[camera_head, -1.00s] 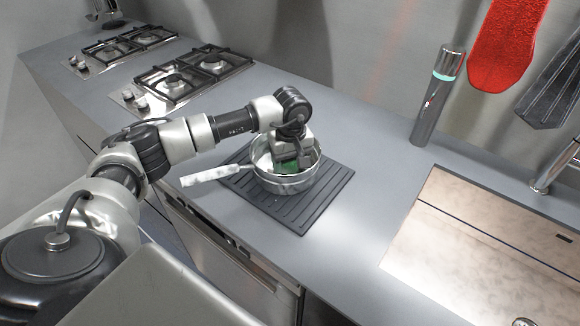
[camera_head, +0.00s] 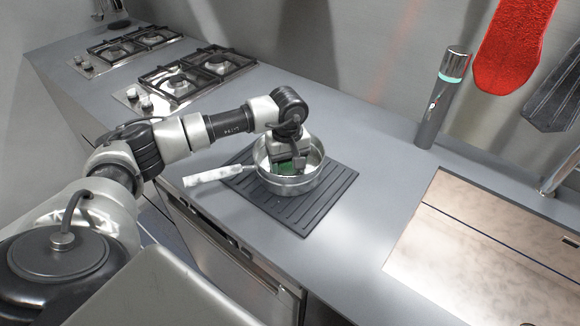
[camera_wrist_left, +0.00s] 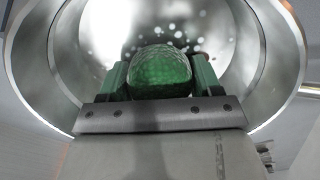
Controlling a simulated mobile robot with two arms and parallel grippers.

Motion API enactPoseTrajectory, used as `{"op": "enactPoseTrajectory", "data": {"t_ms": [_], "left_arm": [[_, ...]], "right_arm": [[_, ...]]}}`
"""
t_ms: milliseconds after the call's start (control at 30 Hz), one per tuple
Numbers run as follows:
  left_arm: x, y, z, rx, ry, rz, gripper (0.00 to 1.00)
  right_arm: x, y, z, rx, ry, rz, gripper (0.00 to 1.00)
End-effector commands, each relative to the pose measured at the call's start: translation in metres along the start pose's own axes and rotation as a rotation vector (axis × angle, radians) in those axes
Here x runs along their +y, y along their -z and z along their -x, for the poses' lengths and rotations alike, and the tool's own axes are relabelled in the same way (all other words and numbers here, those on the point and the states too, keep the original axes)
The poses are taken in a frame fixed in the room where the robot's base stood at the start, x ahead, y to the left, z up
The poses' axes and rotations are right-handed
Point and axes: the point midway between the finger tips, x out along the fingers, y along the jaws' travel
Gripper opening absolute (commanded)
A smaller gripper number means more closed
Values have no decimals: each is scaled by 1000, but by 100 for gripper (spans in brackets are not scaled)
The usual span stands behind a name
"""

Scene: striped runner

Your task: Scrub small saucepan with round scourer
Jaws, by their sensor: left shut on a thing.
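The small saucepan (camera_head: 292,184) is a shiny metal pan on a dark ribbed mat, with its pale handle (camera_head: 213,176) pointing left. My left gripper (camera_head: 288,167) reaches down inside the pan and is shut on the green round scourer (camera_wrist_left: 160,72). In the left wrist view the scourer sits between the two fingers, with the pan's wall (camera_wrist_left: 284,50) curving around it. Pale spots show on the pan's inside beyond the scourer. Whether the scourer touches the pan bottom is hard to tell. My right gripper is not in view.
The dark ribbed mat (camera_head: 303,222) lies on the grey counter. Two gas hobs (camera_head: 197,76) are at the back left. A dark cylinder with a teal band (camera_head: 443,98) stands by the wall. A covered sink area (camera_head: 490,240) is at right. A red mitt (camera_head: 508,45) hangs above.

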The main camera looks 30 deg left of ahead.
Motion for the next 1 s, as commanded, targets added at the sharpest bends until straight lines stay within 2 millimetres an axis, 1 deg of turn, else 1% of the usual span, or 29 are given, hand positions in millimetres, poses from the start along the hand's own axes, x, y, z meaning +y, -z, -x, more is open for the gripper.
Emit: {"op": "enactPoseTrajectory", "data": {"t_ms": [33,200,500,633,800,1000], "left_arm": [[-6,-3,-2,-1,5,0,45],[-14,-8,-3,-3,5,0,45],[-15,-8,-4,-3,6,0,45],[-16,-4,-4,-2,6,2,45],[-18,9,-3,0,4,3,45],[-18,11,-1,-1,4,1,45]], "right_arm": [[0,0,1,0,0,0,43],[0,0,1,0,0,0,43],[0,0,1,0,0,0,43],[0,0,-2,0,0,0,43],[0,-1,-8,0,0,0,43],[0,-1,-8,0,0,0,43]]}}
